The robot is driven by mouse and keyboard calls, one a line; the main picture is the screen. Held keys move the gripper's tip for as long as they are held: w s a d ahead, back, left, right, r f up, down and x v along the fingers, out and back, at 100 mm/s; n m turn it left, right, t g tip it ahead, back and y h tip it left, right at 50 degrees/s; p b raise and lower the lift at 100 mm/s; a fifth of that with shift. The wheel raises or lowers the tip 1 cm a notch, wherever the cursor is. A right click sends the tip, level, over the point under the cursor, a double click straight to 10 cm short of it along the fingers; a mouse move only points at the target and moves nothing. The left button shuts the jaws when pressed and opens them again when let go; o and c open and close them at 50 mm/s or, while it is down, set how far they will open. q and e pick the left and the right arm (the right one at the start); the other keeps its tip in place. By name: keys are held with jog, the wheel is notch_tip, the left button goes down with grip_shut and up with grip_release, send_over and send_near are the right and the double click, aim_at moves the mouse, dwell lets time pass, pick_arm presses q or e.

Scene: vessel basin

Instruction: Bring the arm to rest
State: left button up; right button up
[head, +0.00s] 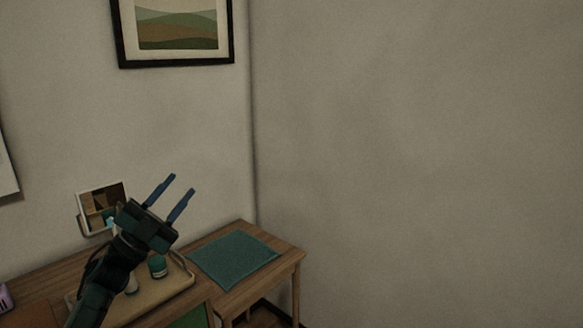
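My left gripper (178,196) is raised at the lower left of the head view, its two blue fingers apart with nothing between them. It points up and to the right, above a wooden table, and covers part of a tray (188,282) and the things on it. My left arm comes up from the bottom edge. My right gripper is not in the picture.
The tray holds a teal jar (158,267) and other items partly hidden by my arm. A teal mat (236,258) lies on the wooden table (291,256) to the right, clear of objects. A small picture (97,207) stands behind. Bare wall fills the right side.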

pick_arm(q)
jog(key=w+a+f+n+t+y, duration=0.2)
jog(key=w+a+n+t+y, duration=0.4)
jog(key=n+y, duration=0.55)
jog(key=w+a+f+n+g+y, duration=0.3)
jog(key=a+f+n+g+y, duration=0.4)
jog(key=f+y, duration=0.35)
jog(key=s+d+f+g+h, duration=0.1)
jog(key=s+d+f+h, duration=0.1)
jog(key=s+d+f, duration=0.55)
jog(key=s+d+f+g+h, duration=0.15)
jog(key=s+d+f, duration=0.25)
jog(key=s+f, duration=0.65)
jog(key=s+d+f+g+h, duration=0.1)
jog(key=s+d+f, duration=0.2)
jog(key=s, duration=0.4)
jog(key=s+d+f+g, duration=0.1)
jog(key=s+d+f, duration=0.2)
jog(key=s, duration=0.4)
jog(key=s+d+f+g+h, duration=0.1)
jog(key=s+d+f, duration=0.2)
jog(key=s, duration=0.4)
jog(key=shift+s+d+n+h, duration=0.35)
jog(key=shift+n, duration=0.1)
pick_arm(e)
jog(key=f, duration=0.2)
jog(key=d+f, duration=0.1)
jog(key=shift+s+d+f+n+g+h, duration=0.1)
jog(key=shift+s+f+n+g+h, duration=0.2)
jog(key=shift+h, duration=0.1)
